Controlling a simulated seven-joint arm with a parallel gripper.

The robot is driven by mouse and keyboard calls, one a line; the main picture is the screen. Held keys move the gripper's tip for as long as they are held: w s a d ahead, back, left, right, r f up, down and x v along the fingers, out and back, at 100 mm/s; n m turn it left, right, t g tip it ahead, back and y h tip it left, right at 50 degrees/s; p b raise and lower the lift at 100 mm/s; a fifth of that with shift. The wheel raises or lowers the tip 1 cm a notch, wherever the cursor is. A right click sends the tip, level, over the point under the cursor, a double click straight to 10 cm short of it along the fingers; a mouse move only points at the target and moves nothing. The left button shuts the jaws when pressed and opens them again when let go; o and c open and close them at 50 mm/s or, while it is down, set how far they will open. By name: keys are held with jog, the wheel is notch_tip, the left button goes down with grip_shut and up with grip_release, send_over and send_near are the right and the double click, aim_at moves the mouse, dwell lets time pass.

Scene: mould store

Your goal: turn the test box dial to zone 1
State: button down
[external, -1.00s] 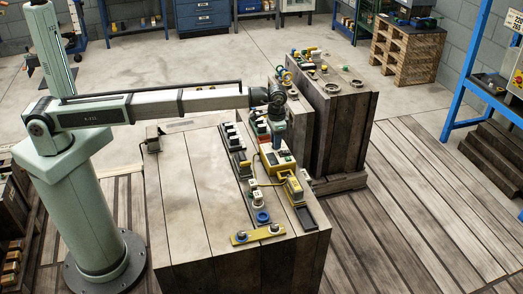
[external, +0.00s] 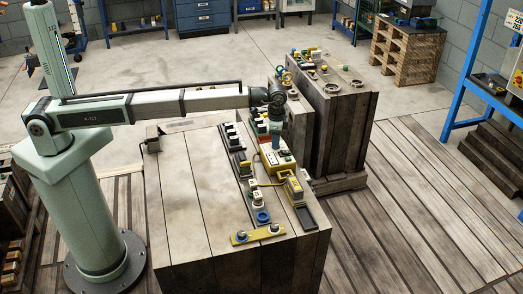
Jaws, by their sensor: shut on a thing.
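The test box (external: 283,168), with a cream and yellow casing, sits on the right part of the wooden block's top in the external view. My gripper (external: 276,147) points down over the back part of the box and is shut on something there. Its position fits the dial, but the dial and its pointer are hidden by the gripper and too small to read. Which zone the dial faces cannot be told.
A yellow device (external: 294,188) stands in front of the box, with a yellow cable. A row of dark switches (external: 236,145) lies left of it. A yellow plate (external: 257,233) lies near the front edge.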

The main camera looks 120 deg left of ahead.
jog(key=shift+m, duration=1.6)
jog(key=c, duration=0.8)
grip_release()
jog(key=shift+c, duration=0.2)
notch_tip(320, 180, up, 14)
